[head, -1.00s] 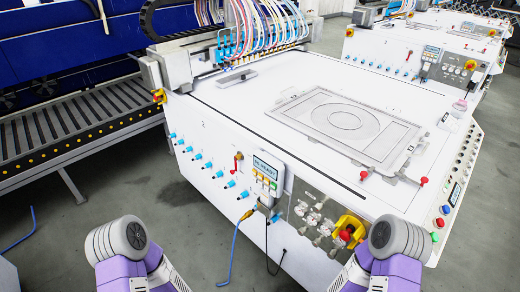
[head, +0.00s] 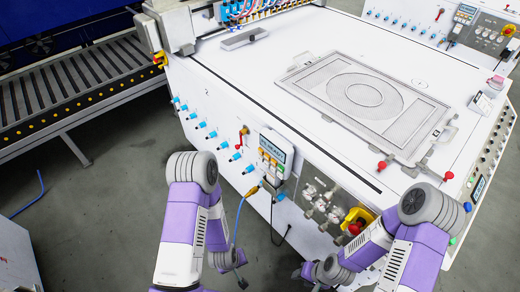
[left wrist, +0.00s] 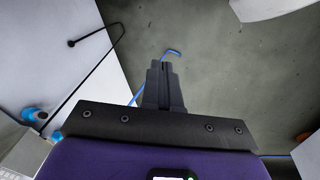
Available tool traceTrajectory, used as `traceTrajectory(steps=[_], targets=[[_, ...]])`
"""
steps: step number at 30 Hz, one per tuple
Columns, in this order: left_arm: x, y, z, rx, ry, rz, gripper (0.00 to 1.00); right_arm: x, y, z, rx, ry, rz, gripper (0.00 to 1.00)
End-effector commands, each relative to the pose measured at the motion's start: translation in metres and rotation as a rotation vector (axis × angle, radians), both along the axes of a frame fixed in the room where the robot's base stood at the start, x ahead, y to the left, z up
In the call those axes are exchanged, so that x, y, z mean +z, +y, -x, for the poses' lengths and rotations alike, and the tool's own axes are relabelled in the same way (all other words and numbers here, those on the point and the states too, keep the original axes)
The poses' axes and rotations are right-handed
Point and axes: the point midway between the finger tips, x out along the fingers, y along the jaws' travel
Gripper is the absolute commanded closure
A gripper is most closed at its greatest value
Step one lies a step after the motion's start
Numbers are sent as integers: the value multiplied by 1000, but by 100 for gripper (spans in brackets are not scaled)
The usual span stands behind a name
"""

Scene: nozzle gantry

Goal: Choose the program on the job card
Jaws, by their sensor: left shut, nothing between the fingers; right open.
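The control unit (head: 272,158) on the front of the white machine has a small display (head: 273,145) and a few coloured buttons below it; the display text is too small to read. A small white stand or card (head: 481,103) is on the right of the machine top; I cannot tell whether it is the job card. My left gripper (head: 240,279) is low in front of the machine, below the control unit. In the left wrist view (left wrist: 164,68) its fingers are shut and empty. My right gripper (head: 298,273) is open and empty, low in front of the machine.
A red-and-yellow knob (head: 356,222) and clear-covered fittings (head: 322,200) sit right of the control unit. Blue-tipped fittings (head: 212,134) line the front. A blue cable (head: 238,215) hangs below the unit. A flat frame (head: 365,100) lies on top. Grey floor (head: 110,200) is free at left.

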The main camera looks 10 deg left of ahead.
Motion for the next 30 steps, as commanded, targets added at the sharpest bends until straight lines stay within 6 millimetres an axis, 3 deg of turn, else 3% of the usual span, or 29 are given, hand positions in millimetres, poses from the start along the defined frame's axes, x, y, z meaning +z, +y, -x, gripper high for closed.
traceTrajectory(steps=[1,4,7,10,15,18,21,30], targets=[[6,16,-10,77,-57,-80,100,12,0,0,0,0,0,57],[24,54,-46,254,-252,-205,100,25,0,0,0,-1,0,57],[65,81,-94,376,-524,-257,100,37,0,0,0,-1,0,57],[117,88,-139,432,-790,-227,100,46,0,0,0,-1,0,57],[196,72,-189,430,-1117,-87,100,56,0,0,0,-1,0,57],[228,59,-204,410,-1228,-10,100,59,0,0,0,-1,0,57],[247,50,-212,396,-1291,43,100,61,0,0,0,0,0,57],[255,46,-214,389,-1319,71,100,61,0,0,0,0,0,57]])
